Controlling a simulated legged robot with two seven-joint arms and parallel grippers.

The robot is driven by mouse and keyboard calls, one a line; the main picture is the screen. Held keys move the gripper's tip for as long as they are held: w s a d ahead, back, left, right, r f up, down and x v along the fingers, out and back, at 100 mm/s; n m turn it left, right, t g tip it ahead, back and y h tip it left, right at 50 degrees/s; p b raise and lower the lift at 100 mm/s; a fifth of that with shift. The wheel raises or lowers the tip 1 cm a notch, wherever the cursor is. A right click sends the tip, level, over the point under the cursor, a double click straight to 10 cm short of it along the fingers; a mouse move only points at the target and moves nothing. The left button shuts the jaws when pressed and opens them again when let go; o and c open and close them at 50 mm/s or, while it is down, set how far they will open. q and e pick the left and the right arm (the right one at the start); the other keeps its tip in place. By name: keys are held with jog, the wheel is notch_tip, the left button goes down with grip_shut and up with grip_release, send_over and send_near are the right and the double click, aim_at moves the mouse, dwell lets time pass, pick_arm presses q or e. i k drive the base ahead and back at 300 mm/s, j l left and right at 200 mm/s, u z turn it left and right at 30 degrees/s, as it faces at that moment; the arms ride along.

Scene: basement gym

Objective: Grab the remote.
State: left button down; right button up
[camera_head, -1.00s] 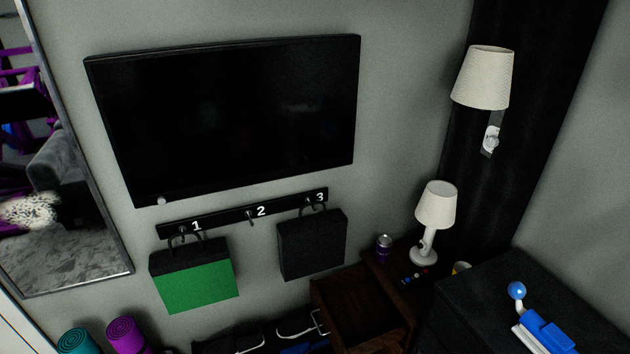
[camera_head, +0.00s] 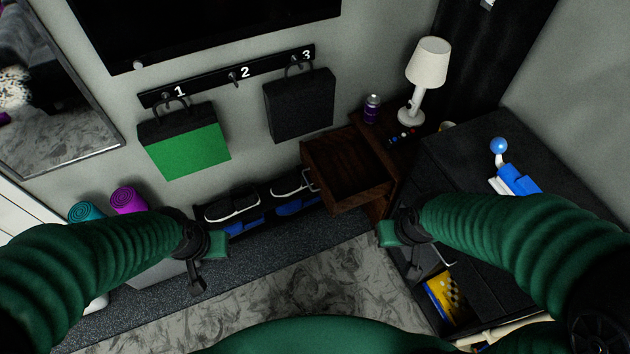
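A small dark object with coloured buttons, which looks like the remote (camera_head: 402,137), lies on the wooden nightstand (camera_head: 372,139) beside the white lamp's base. It is small in view and its outline is hard to make out against the dark wood. My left gripper (camera_head: 208,262) is at lower left, in front of the shoe rack and well away from the remote. My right gripper (camera_head: 402,252) is nearer, below the nightstand in the picture. Neither appears to hold anything, but I cannot make out the finger gaps.
The nightstand's drawer (camera_head: 346,174) is pulled out and looks empty. A purple can (camera_head: 371,108) and the lamp (camera_head: 427,64) stand close to the remote. A black cabinet (camera_head: 470,165) borders the nightstand on the right. Bags hang on the wall hooks. Carpet is clear between my arms.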

aim_at(388, 144)
jog(key=i+l, duration=0.15)
jog(key=i, duration=0.35)
jog(key=i+l+u, duration=0.1)
jog(key=i, duration=0.4)
jog(key=i+l, duration=0.2)
jog(key=i, duration=0.3)
